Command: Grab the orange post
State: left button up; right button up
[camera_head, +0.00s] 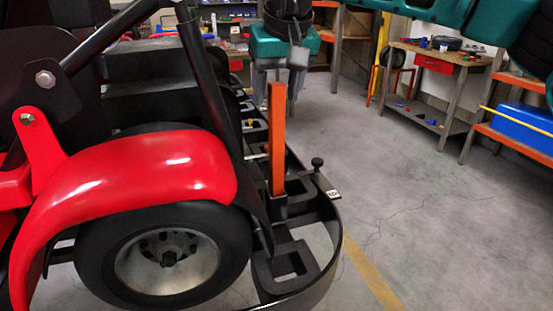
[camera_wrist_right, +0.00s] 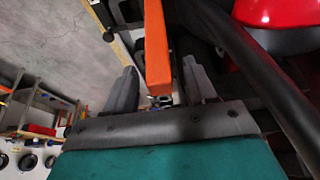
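The orange post (camera_head: 277,140) stands upright in a holder on the black kart frame, right of the red fender. It also shows in the right wrist view (camera_wrist_right: 157,45), running up from between the fingers. My right gripper (camera_head: 278,88) is at the post's upper end, pointing down, with one finger on each side of the post in the picture. In the right wrist view the gripper (camera_wrist_right: 158,68) is open, with a gap between each finger and the post. The head view does not show clearly how deep the post sits between the fingers. My left gripper is not in view.
The kart's red fender (camera_head: 140,180) and wheel (camera_head: 170,262) fill the left. A dark slanted bar (camera_head: 210,80) rises near the post. A black knob (camera_head: 317,163) stands on the frame to its right. A workbench (camera_head: 440,62) stands at the back right; the grey floor between is clear.

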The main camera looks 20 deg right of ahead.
grip_shut()
dwell(0.3)
jog(key=shift+r, duration=0.1)
